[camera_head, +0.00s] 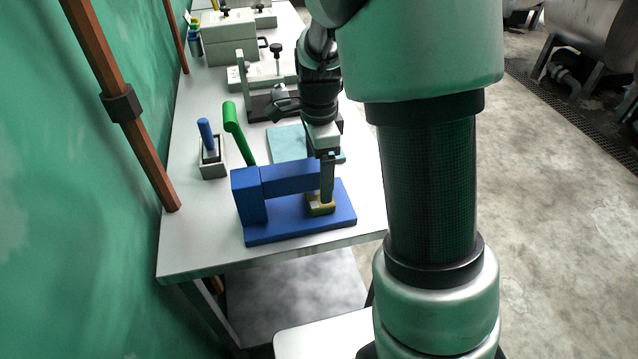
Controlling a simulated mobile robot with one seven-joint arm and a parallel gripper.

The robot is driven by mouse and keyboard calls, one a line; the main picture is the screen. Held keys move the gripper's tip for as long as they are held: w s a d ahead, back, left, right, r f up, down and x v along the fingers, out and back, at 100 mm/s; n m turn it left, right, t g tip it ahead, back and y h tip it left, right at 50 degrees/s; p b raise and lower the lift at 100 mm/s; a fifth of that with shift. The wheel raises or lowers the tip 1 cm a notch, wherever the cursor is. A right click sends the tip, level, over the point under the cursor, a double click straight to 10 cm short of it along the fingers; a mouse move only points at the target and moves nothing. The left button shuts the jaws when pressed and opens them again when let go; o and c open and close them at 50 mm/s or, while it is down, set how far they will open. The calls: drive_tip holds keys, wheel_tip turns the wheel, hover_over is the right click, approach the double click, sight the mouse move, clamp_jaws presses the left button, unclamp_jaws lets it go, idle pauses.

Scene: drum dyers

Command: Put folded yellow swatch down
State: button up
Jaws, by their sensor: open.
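The folded yellow swatch (316,208) lies on the base of a blue press-like device (268,232) near the front of the white table. My gripper (327,192) points down right at the swatch, with its finger in front of the blue device's arm. The gripper is open. The finger hides part of the swatch, and I cannot tell whether it touches it. A green lever (237,130) rises behind the blue device.
A small holder (213,168) with a blue-handled item stands left of the device. A light blue pad (287,143) lies behind it. Grey fixtures (230,40) stand farther back on the white table (190,240). A green wall is at left; open floor is at right.

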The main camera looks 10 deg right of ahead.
wheel_tip(320, 180, up, 5)
drive_tip(key=shift+r, duration=0.2)
drive_tip(key=shift+s+r+p, duration=0.1)
drive_tip(key=shift+r+p, duration=0.2)
drive_tip(key=shift+r, duration=0.05)
drive_tip(key=s+r+n+t, duration=0.2)
drive_tip(key=s+r+n, duration=0.4)
drive_tip(key=s+n, duration=0.3)
drive_tip(key=s+r+n+t, duration=0.3)
drive_tip(key=s+r+n, duration=0.3)
drive_tip(key=s+n, duration=0.3)
drive_tip(key=shift+t, duration=0.3)
drive_tip(key=shift+s, duration=0.1)
